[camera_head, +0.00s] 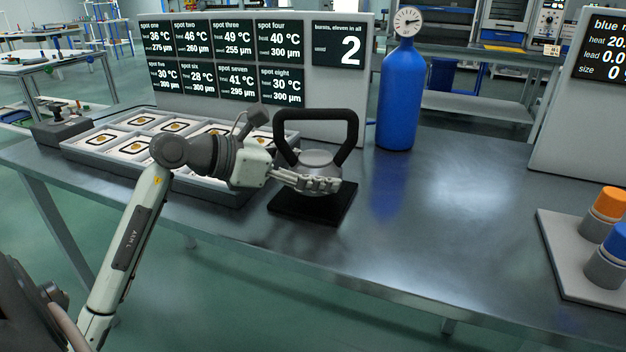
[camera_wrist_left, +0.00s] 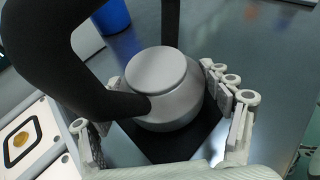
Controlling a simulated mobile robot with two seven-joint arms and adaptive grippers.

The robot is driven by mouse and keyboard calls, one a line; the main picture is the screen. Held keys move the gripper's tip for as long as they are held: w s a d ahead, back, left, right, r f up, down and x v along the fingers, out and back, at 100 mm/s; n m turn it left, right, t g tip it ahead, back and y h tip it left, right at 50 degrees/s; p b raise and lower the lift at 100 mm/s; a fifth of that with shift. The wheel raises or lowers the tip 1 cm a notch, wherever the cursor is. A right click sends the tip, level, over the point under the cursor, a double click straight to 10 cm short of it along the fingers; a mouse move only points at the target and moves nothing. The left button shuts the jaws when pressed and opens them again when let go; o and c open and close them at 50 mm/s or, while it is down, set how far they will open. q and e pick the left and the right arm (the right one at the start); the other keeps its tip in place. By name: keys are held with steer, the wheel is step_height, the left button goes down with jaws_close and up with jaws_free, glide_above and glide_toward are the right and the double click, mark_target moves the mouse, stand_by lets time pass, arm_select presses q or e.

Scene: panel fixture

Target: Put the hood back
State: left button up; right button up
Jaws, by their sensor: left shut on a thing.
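The hood (camera_head: 318,158) is a grey rounded body with a flat top and a large black hoop handle (camera_head: 316,114). It stands upright over a black square pad (camera_head: 290,210) on the steel bench, close to the front edge. My left gripper (camera_head: 312,181) reaches in from the left, low at the hood's body. In the left wrist view the fingers (camera_wrist_left: 172,112) lie on both sides of the grey body (camera_wrist_left: 168,88), shut on it. The handle crosses that view's left side. Whether the hood's underside touches the pad is hidden. My right gripper is not in view.
A grey tray (camera_head: 225,190) with several square cards lies left, partly behind my arm. A display board (camera_head: 345,85) stands behind. A blue gas cylinder (camera_head: 397,100) stands behind right. A plate with orange and blue-capped knobs (camera_head: 560,240) is far right; the bench between is clear.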

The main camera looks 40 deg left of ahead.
arm_select(q)
step_height(320, 180, down, 2)
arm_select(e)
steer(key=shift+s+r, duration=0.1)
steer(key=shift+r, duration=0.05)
arm_select(q)
steer(key=shift+f, duration=0.1)
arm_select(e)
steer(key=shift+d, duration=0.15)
arm_select(q)
steer(key=o, duration=1.4)
steer(key=shift+f, duration=0.15)
steer(key=o, duration=0.5)
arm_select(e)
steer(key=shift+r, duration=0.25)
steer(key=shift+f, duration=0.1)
arm_select(q)
steer(key=v, duration=0.4)
steer(key=shift+s+a+b, duration=0.2)
steer(key=shift+s+b, duration=0.05)
steer(key=shift+b, duration=0.05)
steer(key=v, duration=0.6)
steer(key=shift+r, duration=0.3)
steer(key=shift+s+a+r, duration=0.25)
steer(key=shift+s, duration=0.3)
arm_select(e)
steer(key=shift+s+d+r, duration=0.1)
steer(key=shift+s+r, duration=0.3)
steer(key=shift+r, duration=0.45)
